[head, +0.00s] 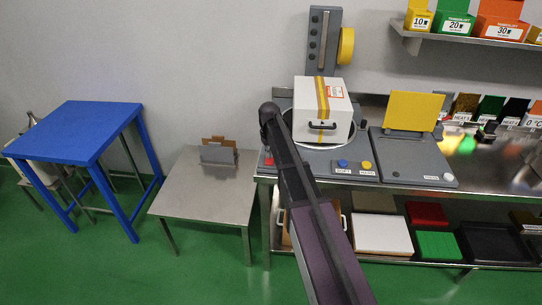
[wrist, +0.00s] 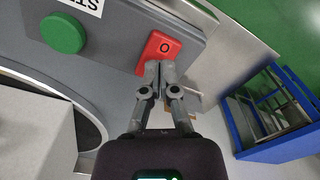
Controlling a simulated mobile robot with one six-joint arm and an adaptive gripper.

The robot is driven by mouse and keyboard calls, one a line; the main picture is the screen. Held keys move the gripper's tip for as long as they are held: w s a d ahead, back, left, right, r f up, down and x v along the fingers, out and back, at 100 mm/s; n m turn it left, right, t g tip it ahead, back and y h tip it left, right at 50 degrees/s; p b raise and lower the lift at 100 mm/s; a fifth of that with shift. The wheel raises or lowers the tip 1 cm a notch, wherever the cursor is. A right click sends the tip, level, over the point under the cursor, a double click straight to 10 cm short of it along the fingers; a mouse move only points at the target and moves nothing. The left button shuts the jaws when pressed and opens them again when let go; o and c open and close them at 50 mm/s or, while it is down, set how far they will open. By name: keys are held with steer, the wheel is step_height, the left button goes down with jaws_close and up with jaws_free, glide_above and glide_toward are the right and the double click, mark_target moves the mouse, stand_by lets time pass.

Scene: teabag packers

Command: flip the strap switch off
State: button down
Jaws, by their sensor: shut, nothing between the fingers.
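The strap switch (wrist: 158,50) is a red rocker marked "O" on the grey panel edge in the wrist view. A bit of red at the panel's front left corner also shows in the head view (head: 268,161), beside my arm. My gripper (wrist: 161,68) is shut and empty, with its fingertips at the lower edge of the red switch. I cannot tell whether they touch it. The fingertips hide part of the switch. In the head view my arm hides the gripper.
A green button (wrist: 62,33) with a partly seen label sits left of the switch. A white box with a yellow band (head: 309,112) stands on the round plate. A steel table (head: 190,195) and a blue table (head: 75,130) stand to the left.

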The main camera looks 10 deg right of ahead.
mark_target(269, 160)
steer(key=shift+r+p, duration=2.5)
steer(key=shift+r, duration=0.15)
steer(key=s+m, duration=0.2)
steer(key=s, duration=2.7)
steer(key=shift+d, duration=0.3)
